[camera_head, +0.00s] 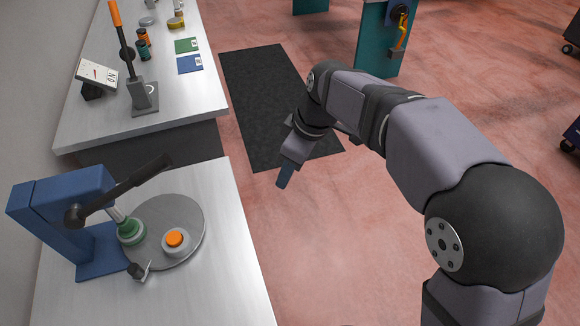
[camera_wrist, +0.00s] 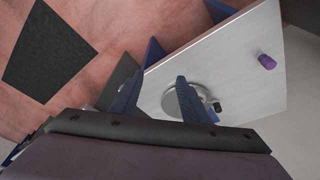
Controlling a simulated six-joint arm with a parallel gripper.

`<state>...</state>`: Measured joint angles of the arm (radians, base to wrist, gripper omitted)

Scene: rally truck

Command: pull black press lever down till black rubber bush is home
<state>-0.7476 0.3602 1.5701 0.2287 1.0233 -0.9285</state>
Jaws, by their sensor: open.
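A blue press (camera_head: 62,197) stands on the near bench at the left. Its black press lever (camera_head: 122,191) slants up to the right from a dark pivot, its free end raised. Below the ram a green ringed part (camera_head: 131,233) sits on a round grey plate (camera_head: 194,216), also in the wrist view (camera_wrist: 176,104). I cannot make out the black rubber bush. A white part with an orange top (camera_head: 176,240) sits beside the green one. My gripper (camera_head: 284,177) is open and empty, well right of the lever, beyond the bench edge. Its blue fingers show apart in the wrist view (camera_wrist: 158,98).
A small black piece with a metal bracket (camera_head: 139,270) lies at the plate's front edge. A purple cylinder (camera_wrist: 267,61) stands on the bench. Open floor lies under my gripper.

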